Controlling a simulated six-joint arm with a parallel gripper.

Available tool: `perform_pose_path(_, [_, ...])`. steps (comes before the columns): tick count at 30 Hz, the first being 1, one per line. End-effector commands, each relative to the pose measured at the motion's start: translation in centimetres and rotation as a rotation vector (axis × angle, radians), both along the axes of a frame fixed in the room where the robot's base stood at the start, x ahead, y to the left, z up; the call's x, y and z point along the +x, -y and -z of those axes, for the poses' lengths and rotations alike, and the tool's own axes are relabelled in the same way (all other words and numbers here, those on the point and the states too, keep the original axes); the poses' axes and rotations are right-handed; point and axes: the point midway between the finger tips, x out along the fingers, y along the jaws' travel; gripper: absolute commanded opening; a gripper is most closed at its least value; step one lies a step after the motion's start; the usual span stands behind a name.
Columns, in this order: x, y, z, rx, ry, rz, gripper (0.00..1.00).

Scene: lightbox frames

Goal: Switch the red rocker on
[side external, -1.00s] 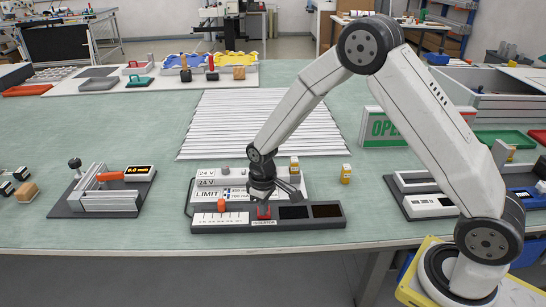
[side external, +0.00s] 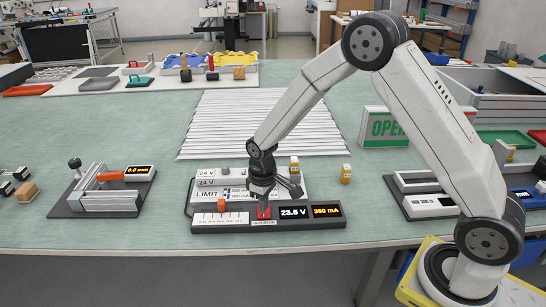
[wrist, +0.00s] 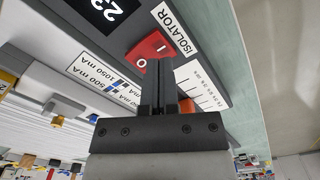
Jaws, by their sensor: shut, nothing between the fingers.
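The red rocker (side external: 264,212) sits on the dark front panel of the power unit, and in the wrist view the rocker (wrist: 147,52) shows its "O" and "I" marks next to a label reading ISOLATOR. My gripper (side external: 262,200) is shut with nothing in it. In the wrist view my gripper's fingertips (wrist: 158,66) are at the rocker's "I" end, touching or very close to it. The fingers hide part of the rocker. The two displays right of the rocker are lit, the white one (side external: 294,212) reading 23.5 V and the yellow one (side external: 327,211) reading 350 mA.
An orange slider (side external: 221,205) stands on the scale left of the rocker. A clamp fixture (side external: 110,190) stands to the left, a ribbed white mat (side external: 255,125) lies behind, and an OPEN sign (side external: 384,127) stands right.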

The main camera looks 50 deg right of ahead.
Motion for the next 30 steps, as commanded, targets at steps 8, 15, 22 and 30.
perform_pose_path(8, [0.0, 0.0, -1.7, 0.0, 0.001, 0.0, 0.0])
perform_pose_path(15, [0.0, 0.0, -3.0, 0.0, 0.001, 0.0, 0.0])
perform_pose_path(22, [0.0, 0.0, -4.3, 0.0, 0.001, 0.0, 0.0])
perform_pose_path(30, [0.0, 0.0, -5.2, 0.0, 0.0, 0.0, 0.0])
